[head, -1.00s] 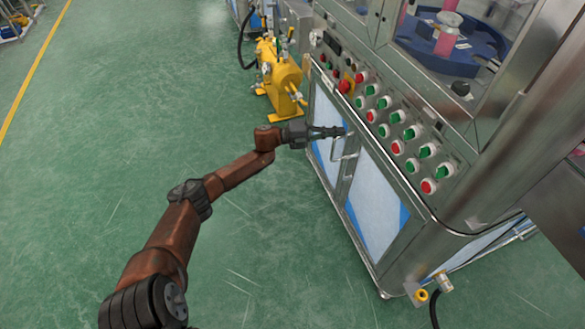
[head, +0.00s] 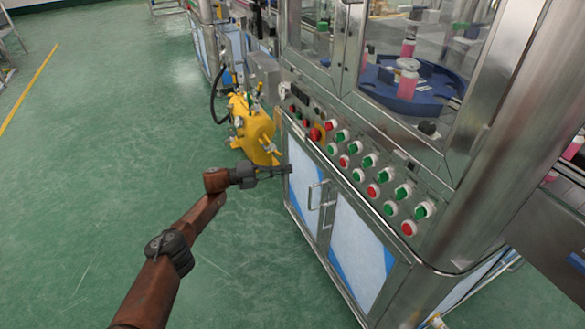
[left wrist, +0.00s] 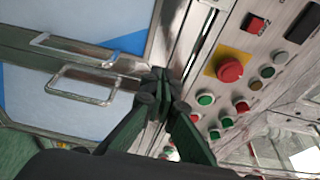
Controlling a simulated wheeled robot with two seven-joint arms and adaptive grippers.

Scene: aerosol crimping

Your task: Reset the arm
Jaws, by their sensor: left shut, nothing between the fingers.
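My left arm comes in from the lower left in the head view. My left gripper (head: 288,169) is shut and empty in front of the machine's cabinet, near the edge of its left door. In the left wrist view its closed fingertips (left wrist: 160,85) show between the door handles and the control buttons. I cannot tell whether the fingertips touch the panel. My right gripper is not in view.
The steel machine (head: 440,180) fills the right side. Its sloped panel carries a red emergency button (head: 316,134) and several red and green buttons. Door handles (head: 318,196) stick out below. A yellow tank (head: 252,130) stands behind my gripper. The green floor (head: 90,150) at left is clear.

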